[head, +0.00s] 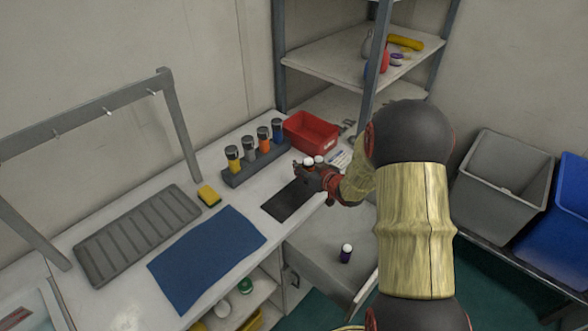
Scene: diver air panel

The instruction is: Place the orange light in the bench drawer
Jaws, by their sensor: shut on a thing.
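The orange light (263,139) stands upright in a dark rack (240,176) at the back of the bench, between a grey light and a blue one. The bench drawer (318,246) is open at the bench's front right, and a dark bottle with a white cap (346,254) stands in it. My gripper (309,171) is over the dark mat, to the right of and nearer than the orange light, apart from it. It is shut on what appears to be a white-capped bottle (308,162); a second white cap shows beside it. The fingers and bottle bodies are partly hidden.
A yellow light (233,158) stands at the rack's left end. A red bin (311,132) is behind my gripper. A blue mat (207,246), a yellow sponge (208,195) and a ribbed grey tray (137,233) lie to the left. Shelving rises behind; grey and blue bins stand right.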

